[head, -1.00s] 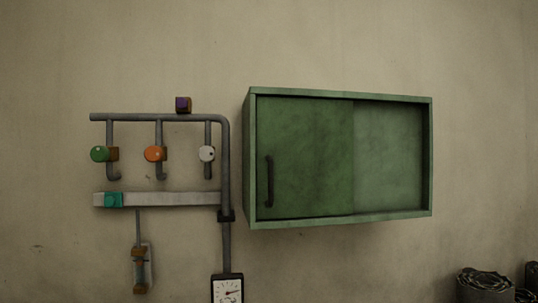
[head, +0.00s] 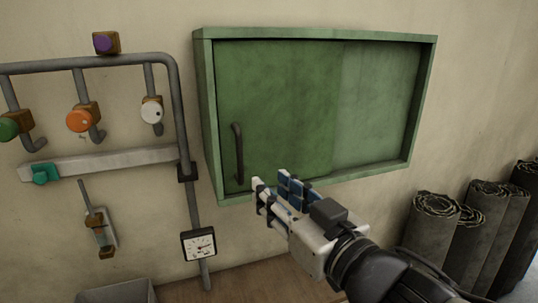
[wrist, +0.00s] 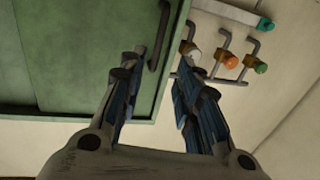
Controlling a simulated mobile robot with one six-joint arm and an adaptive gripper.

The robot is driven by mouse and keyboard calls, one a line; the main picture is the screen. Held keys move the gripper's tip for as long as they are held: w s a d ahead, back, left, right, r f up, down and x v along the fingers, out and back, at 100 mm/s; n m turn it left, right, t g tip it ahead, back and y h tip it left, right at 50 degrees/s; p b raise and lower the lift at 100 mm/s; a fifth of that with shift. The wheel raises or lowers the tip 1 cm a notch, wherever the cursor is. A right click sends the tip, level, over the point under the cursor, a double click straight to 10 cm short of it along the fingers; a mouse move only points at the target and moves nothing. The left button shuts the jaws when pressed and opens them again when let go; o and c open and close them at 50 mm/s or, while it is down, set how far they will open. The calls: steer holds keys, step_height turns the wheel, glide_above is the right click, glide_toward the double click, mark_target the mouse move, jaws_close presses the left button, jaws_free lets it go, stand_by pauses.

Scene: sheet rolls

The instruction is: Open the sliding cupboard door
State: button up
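The green wall cupboard (head: 208,130) hangs on the wall in the head view. Its darker sliding door (head: 280,105) covers the left part and a paler panel (head: 378,105) shows at the right. A dark vertical bar handle (head: 238,153) is on the door's left side. My gripper (head: 269,185) is open and empty, below and right of the handle in the head view. In the wrist view my gripper (wrist: 165,65) has its fingers spread wide, with the handle (wrist: 160,38) near the left fingertip. I cannot tell how far the handle is from the fingers in depth.
Left of the cupboard are grey pipes (head: 178,95) with orange (head: 82,119), green (head: 9,126) and white (head: 151,111) knobs. A dial gauge (head: 199,245) hangs below. Several dark sheet rolls (head: 432,228) stand at the right. A grey bin (head: 118,292) is at the bottom left.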

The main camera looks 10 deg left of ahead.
mark_target(241, 160)
steer(key=x, duration=1.4)
steer(key=shift+w+a, duration=0.15)
steer(key=shift+w, duration=0.1)
steer(key=shift+c, duration=0.5)
jaws_close()
